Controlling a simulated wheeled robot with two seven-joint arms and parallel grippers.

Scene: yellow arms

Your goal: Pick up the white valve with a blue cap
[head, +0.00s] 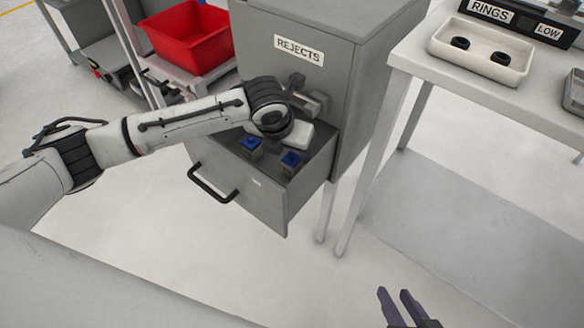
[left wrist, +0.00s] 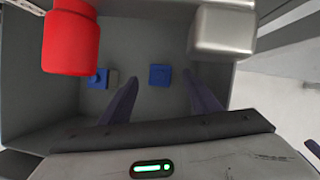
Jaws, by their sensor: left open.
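Two small blue-capped pieces lie in the open grey drawer (head: 240,190). One blue-capped piece (head: 251,146) is at the left and another (head: 291,161) nearer the right; their bodies look greyish, and I cannot tell whether either is white. In the left wrist view, one blue cap (left wrist: 159,75) shows between the fingertips of my left gripper (left wrist: 160,77), and the other blue cap (left wrist: 97,79) is left of the fingers. My left gripper is open above the drawer; its fingers are hard to make out in the head view. My right gripper (head: 400,298) is open and empty at the bottom.
A red cylinder (left wrist: 70,38) and a pale block (left wrist: 223,32) are also in the drawer, near my left gripper. The REJECTS cabinet (head: 345,90) stands behind. A red bin (head: 188,38) is at the left, and a table with a ring tray (head: 440,48) at the right.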

